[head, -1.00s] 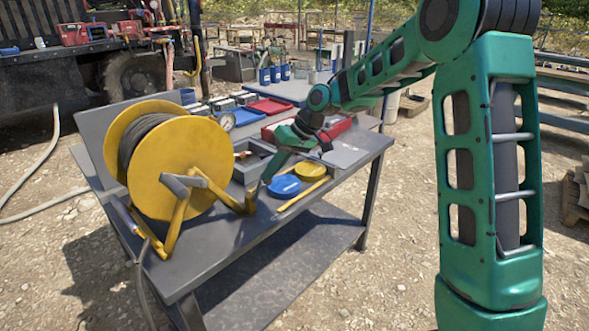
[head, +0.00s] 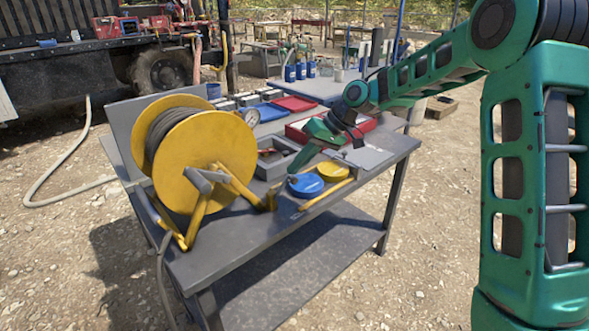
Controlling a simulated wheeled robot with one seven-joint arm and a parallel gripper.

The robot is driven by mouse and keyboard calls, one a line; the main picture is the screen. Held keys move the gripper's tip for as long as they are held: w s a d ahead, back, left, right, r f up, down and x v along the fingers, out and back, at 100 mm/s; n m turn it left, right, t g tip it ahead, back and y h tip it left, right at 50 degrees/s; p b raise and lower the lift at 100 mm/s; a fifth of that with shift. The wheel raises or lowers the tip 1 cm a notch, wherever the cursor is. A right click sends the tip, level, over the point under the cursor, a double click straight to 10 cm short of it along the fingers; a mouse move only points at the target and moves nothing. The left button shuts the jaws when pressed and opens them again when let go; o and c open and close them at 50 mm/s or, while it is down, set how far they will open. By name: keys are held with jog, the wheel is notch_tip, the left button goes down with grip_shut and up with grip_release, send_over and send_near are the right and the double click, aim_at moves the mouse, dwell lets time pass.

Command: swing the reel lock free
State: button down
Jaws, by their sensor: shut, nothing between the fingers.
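The yellow reel (head: 217,153) stands upright in its frame at the left of the bench, with dark hose wound between its flanges. A grey bar (head: 200,183) on a yellow arm shows in front of the reel; I cannot tell for sure whether this is the reel lock.
The grey bench (head: 225,248) also bears a yellow disc (head: 333,171), a yellow rod (head: 326,196), a grey open box (head: 272,168), a gauge (head: 251,117), and red and blue trays behind. A truck (head: 100,65) stands behind left. Gravel lies open in front.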

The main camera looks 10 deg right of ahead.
jog(key=a+r+v, duration=0.1)
jog(key=v, duration=1.1)
jog(key=shift+s+a+r, duration=0.25)
jog(key=shift+s, duration=0.05)
